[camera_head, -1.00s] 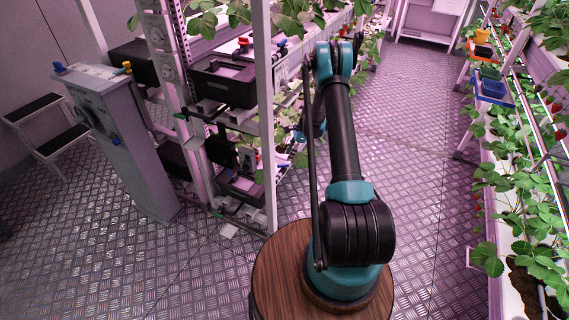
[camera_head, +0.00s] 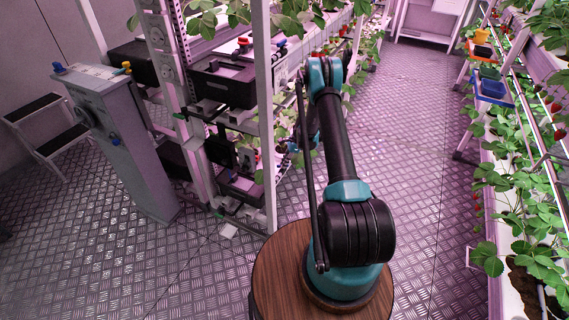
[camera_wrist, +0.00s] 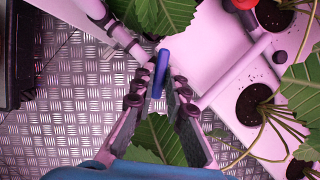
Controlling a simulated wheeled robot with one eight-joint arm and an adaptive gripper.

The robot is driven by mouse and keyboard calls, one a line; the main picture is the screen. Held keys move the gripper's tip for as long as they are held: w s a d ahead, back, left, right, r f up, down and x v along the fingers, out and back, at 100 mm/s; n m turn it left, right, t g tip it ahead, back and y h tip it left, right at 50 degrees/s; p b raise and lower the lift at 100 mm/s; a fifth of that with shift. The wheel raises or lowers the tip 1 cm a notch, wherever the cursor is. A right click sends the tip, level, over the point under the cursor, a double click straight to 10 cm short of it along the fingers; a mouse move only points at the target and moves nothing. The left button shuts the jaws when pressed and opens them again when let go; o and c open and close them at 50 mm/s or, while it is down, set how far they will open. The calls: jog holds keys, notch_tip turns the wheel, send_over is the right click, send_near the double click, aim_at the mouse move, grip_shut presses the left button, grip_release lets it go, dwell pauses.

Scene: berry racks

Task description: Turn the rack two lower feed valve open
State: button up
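A blue valve handle (camera_wrist: 160,74) stands near the middle of the wrist view, in front of a pale pipe and white rack parts. My gripper (camera_wrist: 164,88) has its two dark fingers apart, one on each side of the handle's lower end. The fingertips look close to the handle, but I cannot tell whether either touches it. In the head view my gripper is mostly hidden by my arm, leaves and the rack's front, near the lower tier of the rack (camera_head: 264,110). The valve's body is hidden in the wrist view.
Leaves (camera_wrist: 165,12) hang around the gripper. White planters with round soil openings (camera_wrist: 254,103) lie to the right, and a red object (camera_wrist: 244,4) is at the top. A grey cabinet (camera_head: 125,150) stands left of the rack. The aisle floor (camera_head: 415,150) is clear.

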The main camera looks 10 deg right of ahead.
grip_shut()
jog(key=shift+n, duration=0.4)
jog(key=n, duration=0.1)
jog(key=n+g, duration=0.1)
jog(key=n, duration=0.1)
jog(key=n+g, duration=0.1)
jog(key=shift+w+a+n, duration=0.1)
jog(key=shift+w+n, duration=0.15)
jog(key=shift+n, duration=0.15)
jog(key=n+g, duration=0.1)
jog(key=n, duration=0.1)
jog(key=n+h, duration=0.1)
jog(key=n, duration=0.2)
jog(key=shift+w+a+g+h, duration=0.1)
jog(key=shift+w+g+h, duration=0.1)
jog(key=shift+g+h, duration=0.15)
jog(key=shift+n, duration=0.4)
jog(key=o, duration=0.6)
grip_release()
